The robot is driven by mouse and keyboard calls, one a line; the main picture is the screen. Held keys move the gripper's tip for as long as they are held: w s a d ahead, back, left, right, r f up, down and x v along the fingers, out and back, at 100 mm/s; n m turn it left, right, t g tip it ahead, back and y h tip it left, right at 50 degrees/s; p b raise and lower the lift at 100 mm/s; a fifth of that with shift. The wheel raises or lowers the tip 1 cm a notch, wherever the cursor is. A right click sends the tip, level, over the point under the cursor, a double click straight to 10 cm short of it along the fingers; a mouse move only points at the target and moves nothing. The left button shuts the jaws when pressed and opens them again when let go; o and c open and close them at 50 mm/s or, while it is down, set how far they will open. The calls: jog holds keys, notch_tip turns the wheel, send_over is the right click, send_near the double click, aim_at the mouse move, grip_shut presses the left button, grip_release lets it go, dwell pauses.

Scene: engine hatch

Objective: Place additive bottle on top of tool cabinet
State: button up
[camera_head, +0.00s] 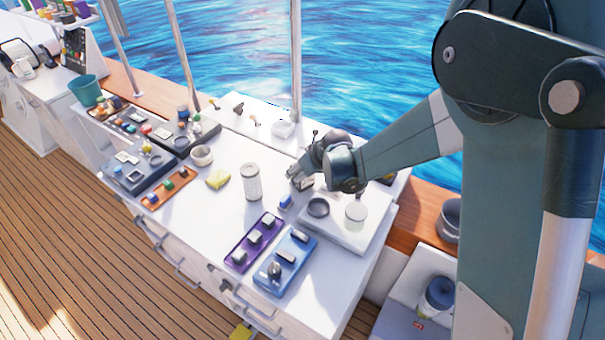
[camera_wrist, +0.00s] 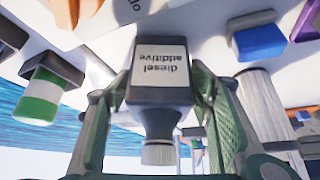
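The additive bottle (camera_wrist: 160,80) is dark with a white "diesel additive" label, upside down in the wrist view. My gripper (camera_wrist: 162,95) has a finger against each side of it, with no clear gap. In the head view my gripper (camera_head: 298,178) is low over the white worktop, and the bottle is mostly hidden there. I cannot tell whether its base touches the worktop. The white tool cabinet (camera_head: 190,225) has drawers with handles along its front; its top is the worktop.
A ribbed canister (camera_head: 251,183), a yellow cloth (camera_head: 218,179) and a blue block (camera_head: 286,201) are left of my gripper. A purple tray (camera_head: 252,243) and a blue tray (camera_head: 284,262) lie in front. A pale raised plate (camera_head: 338,232) is close on the right.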

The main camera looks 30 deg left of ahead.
jog(key=shift+r, duration=0.2)
dwell(0.3)
jog(key=shift+r, duration=0.1)
jog(key=v, duration=1.1)
jog(key=shift+d+r+p, duration=0.25)
jog(key=shift+r+p, duration=0.05)
jog(key=shift+p, duration=0.15)
dwell(0.4)
dwell(0.4)
